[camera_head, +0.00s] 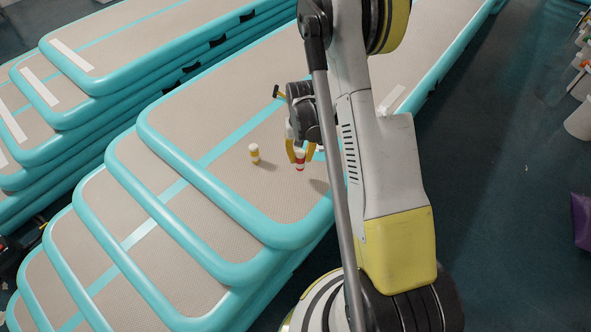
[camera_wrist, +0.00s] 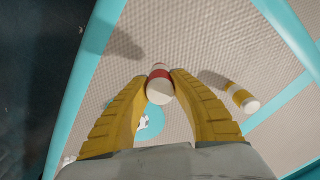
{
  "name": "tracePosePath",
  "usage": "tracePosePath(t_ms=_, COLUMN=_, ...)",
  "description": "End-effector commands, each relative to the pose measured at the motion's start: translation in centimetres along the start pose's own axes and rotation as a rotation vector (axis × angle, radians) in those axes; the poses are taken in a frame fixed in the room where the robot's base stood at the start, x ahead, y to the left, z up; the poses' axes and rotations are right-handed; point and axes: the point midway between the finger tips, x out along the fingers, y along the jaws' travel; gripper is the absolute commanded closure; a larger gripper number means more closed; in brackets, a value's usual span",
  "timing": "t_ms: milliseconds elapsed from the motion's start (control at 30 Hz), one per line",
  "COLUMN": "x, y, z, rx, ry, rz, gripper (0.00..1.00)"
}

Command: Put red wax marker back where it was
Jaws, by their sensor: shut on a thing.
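The red wax marker (camera_head: 300,161), a short white cylinder with a red band, is between the yellow fingers of my gripper (camera_head: 300,152). In the wrist view the gripper (camera_wrist: 160,77) is closed on both sides of the marker (camera_wrist: 160,84), with its white end toward the camera. The marker is over the beige top of the upper inflatable track (camera_head: 215,195); I cannot tell whether it touches the surface. A similar yellow-banded marker (camera_head: 254,153) stands on the same track to the left; the wrist view shows it at the right (camera_wrist: 241,97), apart from the fingers.
More teal-edged inflatable tracks (camera_head: 110,40) are stacked at the upper left, and lower tracks step down at the lower left. Dark floor (camera_head: 500,200) lies to the right, with a purple object (camera_head: 582,220) at the edge. The track around the markers is mostly bare.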

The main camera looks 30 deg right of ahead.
Motion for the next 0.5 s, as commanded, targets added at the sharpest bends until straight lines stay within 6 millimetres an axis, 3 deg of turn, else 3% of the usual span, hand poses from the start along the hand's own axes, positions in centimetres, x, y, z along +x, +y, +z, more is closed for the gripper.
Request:
tracePosePath(t_ms=133, x=0.8, y=-1.2, z=-0.5, rx=0.0, ry=0.0, rz=0.0, gripper=1.0)
tracePosePath(t_ms=500, x=5.0, y=-1.3, z=-0.5, rx=0.001, ry=0.0, rz=0.0, gripper=1.0)
